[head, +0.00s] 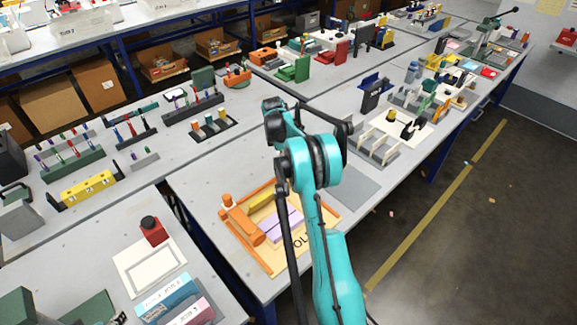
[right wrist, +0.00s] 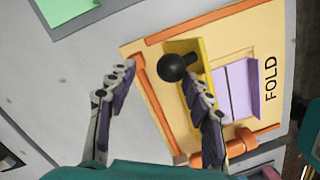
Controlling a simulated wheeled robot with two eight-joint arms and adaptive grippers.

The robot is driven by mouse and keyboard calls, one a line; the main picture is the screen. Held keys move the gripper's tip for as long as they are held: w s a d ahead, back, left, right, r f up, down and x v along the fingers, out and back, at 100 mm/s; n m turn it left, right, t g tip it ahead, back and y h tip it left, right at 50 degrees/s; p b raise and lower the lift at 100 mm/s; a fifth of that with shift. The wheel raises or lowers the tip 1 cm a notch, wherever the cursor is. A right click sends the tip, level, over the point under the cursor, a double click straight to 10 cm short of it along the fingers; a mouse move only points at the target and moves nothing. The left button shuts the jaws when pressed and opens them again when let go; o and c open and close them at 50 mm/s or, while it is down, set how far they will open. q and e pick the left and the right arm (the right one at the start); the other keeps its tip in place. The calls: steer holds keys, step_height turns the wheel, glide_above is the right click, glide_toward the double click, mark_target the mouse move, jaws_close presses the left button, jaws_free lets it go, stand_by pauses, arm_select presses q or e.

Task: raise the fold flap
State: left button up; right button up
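The fold station is a tan board (right wrist: 180,118) with an orange rim and the word FOLD. It also shows in the head view (head: 284,262), partly behind my right arm. On it lie a yellow part (right wrist: 206,60) and a light purple panel (right wrist: 231,90); I cannot tell for certain which is the flap. A black ball knob (right wrist: 172,67) shows over the yellow part. My left gripper is not in view.
An orange roller (head: 240,225) lies along the board's left side in the head view. Bare tabletop (head: 205,185) lies left of the board.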

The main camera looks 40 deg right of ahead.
steer(key=w+r+p, duration=0.1)
steer(key=w+r, duration=0.1)
steer(key=w+a+r+p, duration=0.1)
steer(key=w+r, duration=0.1)
steer(key=shift+p, duration=0.3)
stand_by(0.6)
step_height(320, 180, up, 12)
steer(key=w+a, duration=0.1)
steer(key=shift+a+f, duration=0.15)
